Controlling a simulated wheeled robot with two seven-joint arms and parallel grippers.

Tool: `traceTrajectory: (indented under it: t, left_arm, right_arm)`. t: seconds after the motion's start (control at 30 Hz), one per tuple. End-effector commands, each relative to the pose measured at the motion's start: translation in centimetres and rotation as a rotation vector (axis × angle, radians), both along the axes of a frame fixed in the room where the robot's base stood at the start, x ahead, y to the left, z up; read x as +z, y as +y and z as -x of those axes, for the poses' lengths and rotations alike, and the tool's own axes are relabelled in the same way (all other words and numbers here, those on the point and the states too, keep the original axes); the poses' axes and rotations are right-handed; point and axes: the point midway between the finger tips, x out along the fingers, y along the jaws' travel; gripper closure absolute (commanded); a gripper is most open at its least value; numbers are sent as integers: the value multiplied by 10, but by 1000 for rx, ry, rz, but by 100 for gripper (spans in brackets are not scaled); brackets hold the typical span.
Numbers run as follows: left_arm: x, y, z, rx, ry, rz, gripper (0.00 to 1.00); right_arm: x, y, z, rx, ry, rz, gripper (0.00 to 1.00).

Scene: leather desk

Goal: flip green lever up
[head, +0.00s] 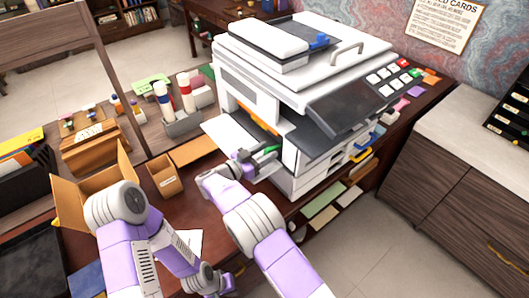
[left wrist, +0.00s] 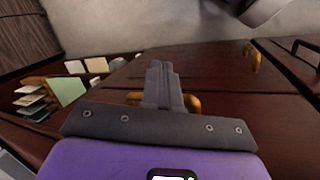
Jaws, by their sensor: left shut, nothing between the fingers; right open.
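The green lever (head: 266,150) is on the front of the white printer (head: 270,85), near its lower left opening. My right gripper (head: 257,161) is open at the lever, with its dark fingers close around the lever's near end. I cannot tell whether they touch it. Its arm reaches up from the bottom of the head view. My left gripper (left wrist: 161,78) is shut and empty in the left wrist view, in front of dark wooden drawer fronts with brass handles. In the head view its arm hangs low at the desk's front edge, and its fingers are hard to make out.
An open cardboard box (head: 95,190) and a small brown box (head: 165,176) stand left of the printer. The printer's white side tray (head: 222,133) sticks out to the left. Glue bottles (head: 187,92) stand behind. Open shelves with paper lie below the printer.

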Motion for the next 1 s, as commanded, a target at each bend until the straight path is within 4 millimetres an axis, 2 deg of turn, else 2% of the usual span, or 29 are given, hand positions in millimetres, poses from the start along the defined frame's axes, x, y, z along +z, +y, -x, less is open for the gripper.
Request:
traceTrajectory:
  t: [0.07, 0.37, 0.77, 1.0]
  left_arm:
    - [0, 0, 0, 0, 0, 0, 100]
    - [0, 0, 0, 0, 0, 0, 100]
    - [4, 0, 0, 0, 0, 0, 100]
    - [27, 0, 0, 0, 0, 0, 100]
  right_arm:
    - [0, 0, 0, 0, 0, 0, 53]
    - [0, 0, 0, 0, 0, 0, 99]
    - [3, 0, 0, 0, 9, -13, 100]
    - [14, -2, -1, -2, 68, -98, 100]
